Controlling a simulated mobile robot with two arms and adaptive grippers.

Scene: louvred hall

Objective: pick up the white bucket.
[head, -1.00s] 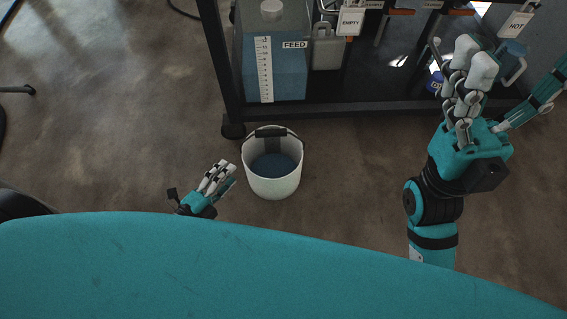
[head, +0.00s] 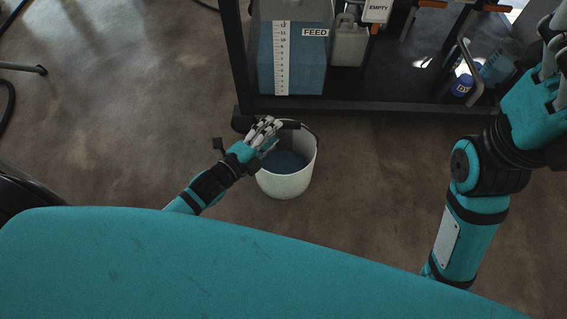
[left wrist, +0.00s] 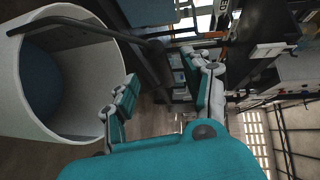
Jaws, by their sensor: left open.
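The white bucket (head: 287,186) stands upright on the floor in the head view, with something dark blue inside. Its dark handle (left wrist: 75,22) arches over the mouth in the left wrist view, where the bucket (left wrist: 12,95) fills the left side. My left gripper (head: 266,130) is open and empty at the bucket's upper left rim, and its fingers hide part of the rim and handle. In the left wrist view the fingers (left wrist: 165,85) are spread beside the bucket; I cannot tell whether they touch it. My right gripper (head: 548,70) is cut off at the right edge.
A dark-framed rack (head: 350,105) stands just behind the bucket. It holds a blue tank (head: 305,70) marked FEED, a grey jug (head: 349,45) and a blue-labelled container (head: 462,86). The floor (head: 130,130) to the left is clear.

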